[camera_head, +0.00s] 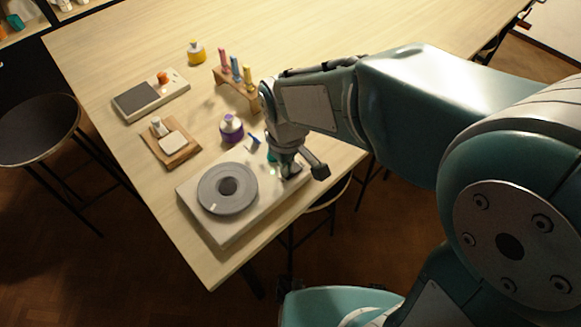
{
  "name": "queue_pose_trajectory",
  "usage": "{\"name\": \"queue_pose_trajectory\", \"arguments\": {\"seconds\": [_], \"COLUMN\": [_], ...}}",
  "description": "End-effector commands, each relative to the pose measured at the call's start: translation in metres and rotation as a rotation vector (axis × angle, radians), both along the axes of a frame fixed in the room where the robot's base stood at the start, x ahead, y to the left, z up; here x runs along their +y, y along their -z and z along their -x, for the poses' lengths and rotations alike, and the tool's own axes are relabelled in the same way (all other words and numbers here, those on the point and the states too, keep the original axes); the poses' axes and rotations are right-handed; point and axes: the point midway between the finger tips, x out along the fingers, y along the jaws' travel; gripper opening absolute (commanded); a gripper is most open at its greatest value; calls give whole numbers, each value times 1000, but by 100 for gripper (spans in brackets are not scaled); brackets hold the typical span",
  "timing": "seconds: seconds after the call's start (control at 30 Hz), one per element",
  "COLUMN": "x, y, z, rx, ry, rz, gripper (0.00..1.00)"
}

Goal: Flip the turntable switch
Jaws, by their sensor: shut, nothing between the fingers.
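The turntable (215,232) is a pale box with a round grey platter (212,204), near the table's front corner. My gripper (288,171) is shut and empty, reaching down over the right end of the turntable's top. A small blue piece (254,139) stands at the far edge of the box, just left of my gripper; I cannot tell whether it is the switch. A green spot shows beside the gripper. The gripper hides part of that end, and I cannot tell whether it touches anything.
A purple-banded jar (231,128) stands close behind the turntable. Further back are a wooden rack (236,91) with coloured tubes, a yellow jar (196,52), a flat device with a dark panel (137,100) and a wooden board (183,154). A stool (38,127) is at left.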

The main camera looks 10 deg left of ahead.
Motion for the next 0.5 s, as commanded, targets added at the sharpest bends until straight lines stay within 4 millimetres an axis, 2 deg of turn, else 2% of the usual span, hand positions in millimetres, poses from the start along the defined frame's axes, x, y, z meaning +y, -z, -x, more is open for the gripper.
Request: {"name": "queue_pose_trajectory", "arguments": {"seconds": [0.23, 0.5], "x": [0, 0], "y": [1, -17], "z": [0, -1], "rx": [0, -3], "ry": [0, 0], "rz": [0, -2], "gripper": [0, 0]}}
